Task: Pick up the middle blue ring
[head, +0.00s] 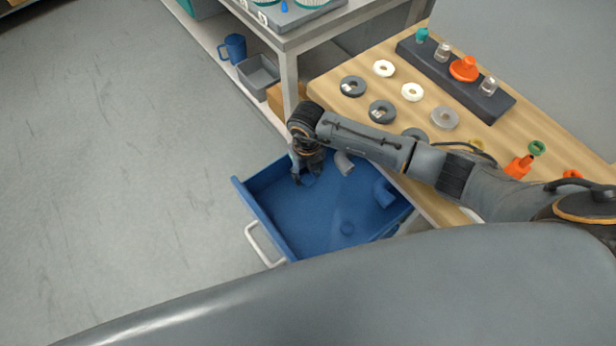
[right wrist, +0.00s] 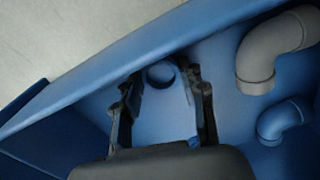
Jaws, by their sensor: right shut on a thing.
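An open blue drawer (head: 285,215) sits below the wooden bench. My right gripper (head: 304,175) reaches down into it near its far left corner. I cannot tell by position which ring counts as the middle one. My left gripper is not in view.
A grey elbow pipe (head: 344,163) and a blue elbow pipe (head: 383,193) lie in the drawer, right of the gripper. The bench (head: 330,88) above holds several rings and a dark rack (head: 455,80). The drawer's middle is clear.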

